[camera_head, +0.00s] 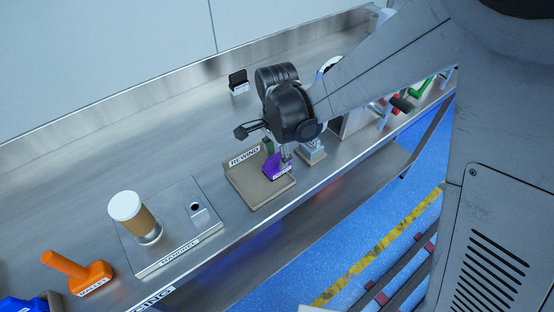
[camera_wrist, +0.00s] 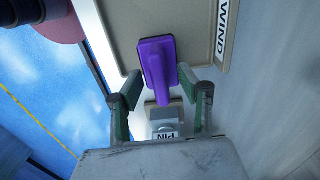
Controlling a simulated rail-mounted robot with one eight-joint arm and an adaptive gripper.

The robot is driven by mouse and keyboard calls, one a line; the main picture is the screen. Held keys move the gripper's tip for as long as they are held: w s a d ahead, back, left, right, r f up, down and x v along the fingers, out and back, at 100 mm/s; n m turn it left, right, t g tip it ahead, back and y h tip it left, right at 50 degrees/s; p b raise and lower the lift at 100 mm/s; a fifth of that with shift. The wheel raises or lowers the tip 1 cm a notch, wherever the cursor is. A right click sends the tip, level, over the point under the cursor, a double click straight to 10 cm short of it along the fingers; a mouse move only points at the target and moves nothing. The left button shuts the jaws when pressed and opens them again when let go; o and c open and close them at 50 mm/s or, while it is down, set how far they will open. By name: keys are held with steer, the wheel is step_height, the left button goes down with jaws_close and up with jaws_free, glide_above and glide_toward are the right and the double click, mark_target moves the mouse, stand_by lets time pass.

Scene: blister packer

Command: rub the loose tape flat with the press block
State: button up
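A purple block with a handle (camera_head: 274,165), which I take to be the press block, stands on the rewind tray (camera_head: 243,184). Its front label is too small to read. In the wrist view the purple block (camera_wrist: 158,60) lies between my fingertips, its handle pointing toward my palm. My gripper (camera_wrist: 163,88) is open, with a gap on both sides of the handle. In the head view my gripper (camera_head: 279,151) is right over the block and partly hides it. A brown roll with a white top (camera_head: 131,213) stands on the mandrel plate (camera_head: 180,256). I cannot make out a loose tape end.
A grey block marked PIN (camera_wrist: 165,131) sits beside the rewind tray. An orange mallet (camera_head: 80,272) and a blue object (camera_head: 22,303) lie at the near left. A black item (camera_head: 238,80) stands at the back. The bench between the back wall and the mandrel is clear.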

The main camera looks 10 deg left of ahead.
mark_target(277, 154)
jaws_close()
steer(key=shift+r+p, duration=1.4)
steer(key=shift+r, duration=1.6)
